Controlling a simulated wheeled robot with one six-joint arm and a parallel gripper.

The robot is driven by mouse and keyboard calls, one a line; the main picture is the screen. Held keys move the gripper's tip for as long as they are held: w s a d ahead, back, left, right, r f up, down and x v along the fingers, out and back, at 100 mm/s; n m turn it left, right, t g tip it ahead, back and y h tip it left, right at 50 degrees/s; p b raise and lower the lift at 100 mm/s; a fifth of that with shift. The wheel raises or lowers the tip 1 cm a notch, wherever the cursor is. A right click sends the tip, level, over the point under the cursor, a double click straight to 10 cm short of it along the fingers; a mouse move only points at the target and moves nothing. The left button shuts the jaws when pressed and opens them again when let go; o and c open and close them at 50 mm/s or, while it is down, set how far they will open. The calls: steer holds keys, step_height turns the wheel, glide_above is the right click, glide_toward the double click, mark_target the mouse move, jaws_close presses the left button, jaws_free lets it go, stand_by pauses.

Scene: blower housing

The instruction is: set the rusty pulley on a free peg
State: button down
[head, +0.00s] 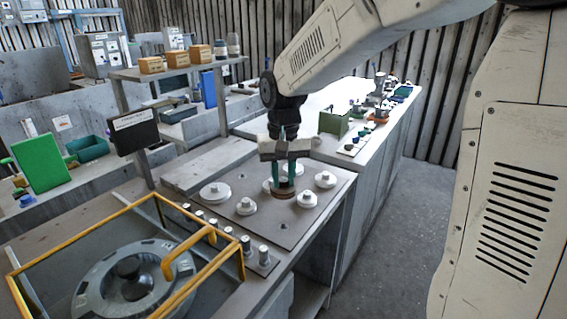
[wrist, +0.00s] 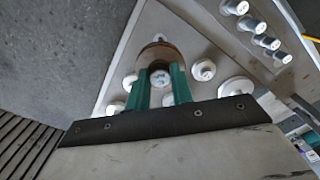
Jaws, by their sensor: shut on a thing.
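The rusty pulley (head: 285,194) is brown and round. My gripper (head: 284,178) has green fingers and is shut on it, low over the grey peg plate (head: 262,232). In the wrist view the pulley's brown rim (wrist: 158,51) shows between the fingertips (wrist: 161,78), with a pale round piece visible in its middle. I cannot tell whether the pulley touches the plate or is around a peg. Several white round pieces with raised hubs stand on the plate, among them one at left (head: 215,193), one at right (head: 325,180) and one in front (head: 246,206). Small dark spots also mark the plate.
A yellow-framed bin (head: 130,275) with a round housing lies front left. A row of grey cylinders (head: 245,243) lines the plate's near left edge. A shelf (head: 175,68) with boxes stands behind left. A bench (head: 345,100) with small parts is behind; open floor lies right.

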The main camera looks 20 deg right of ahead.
glide_above(284, 223)
steer(key=shift+f, duration=4.5)
steer(key=shift+f, duration=0.35)
steer(key=shift+f, duration=0.3)
steer(key=shift+f, duration=0.2)
steer(key=shift+f, duration=0.3)
steer(key=c, duration=1.1)
jaws_free()
steer(key=shift+c, duration=0.2)
